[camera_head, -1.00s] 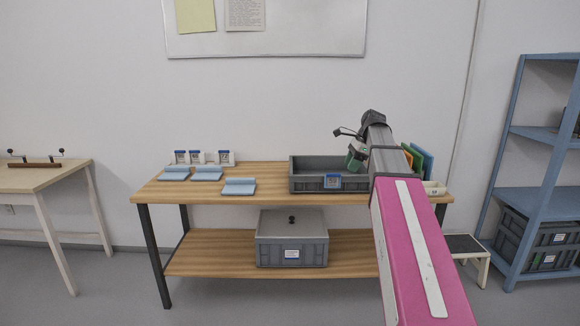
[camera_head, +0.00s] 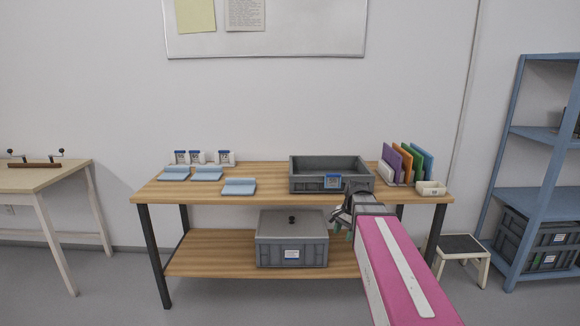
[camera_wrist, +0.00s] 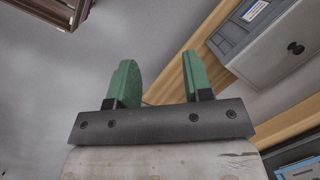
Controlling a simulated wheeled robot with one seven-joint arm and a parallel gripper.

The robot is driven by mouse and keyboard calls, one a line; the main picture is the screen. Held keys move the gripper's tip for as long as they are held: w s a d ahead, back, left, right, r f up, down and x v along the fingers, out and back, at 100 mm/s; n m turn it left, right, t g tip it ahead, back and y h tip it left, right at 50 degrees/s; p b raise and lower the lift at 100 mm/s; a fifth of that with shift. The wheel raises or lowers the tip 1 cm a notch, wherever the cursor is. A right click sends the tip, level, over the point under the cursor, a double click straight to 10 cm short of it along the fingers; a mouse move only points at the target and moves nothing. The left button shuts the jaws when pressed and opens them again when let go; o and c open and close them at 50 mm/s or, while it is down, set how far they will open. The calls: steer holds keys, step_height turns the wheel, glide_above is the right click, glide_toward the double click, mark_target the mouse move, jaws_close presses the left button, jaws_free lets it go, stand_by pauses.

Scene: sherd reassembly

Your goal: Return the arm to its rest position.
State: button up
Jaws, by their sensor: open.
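My gripper (camera_head: 343,225) is in front of the right part of the wooden table, below the front edge of its top. In the wrist view my gripper (camera_wrist: 160,85) shows two green fingers spread apart with nothing between them. My pink arm link runs from the lower right of the head view up to it. Past the fingers, the wrist view shows the grey floor and, at the right, the table's wooden edge.
The wooden table (camera_head: 270,180) bears a grey crate (camera_head: 307,186), blue pads (camera_head: 239,187), upright coloured folders (camera_head: 408,165) and a small cream box (camera_head: 431,188). A lidded grey box (camera_head: 291,240) is on its lower shelf. A step stool (camera_head: 462,245) and blue shelving (camera_head: 545,200) stand at right.

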steer(key=s+a+f+n+h, duration=0.1)
steer(key=s+f+n+h, duration=0.1)
steer(key=s+f+n, duration=0.6)
steer(key=s+f, duration=0.4)
steer(key=f, duration=0.2)
steer(key=shift+s+n, duration=0.15)
steer(key=shift+n, duration=0.25)
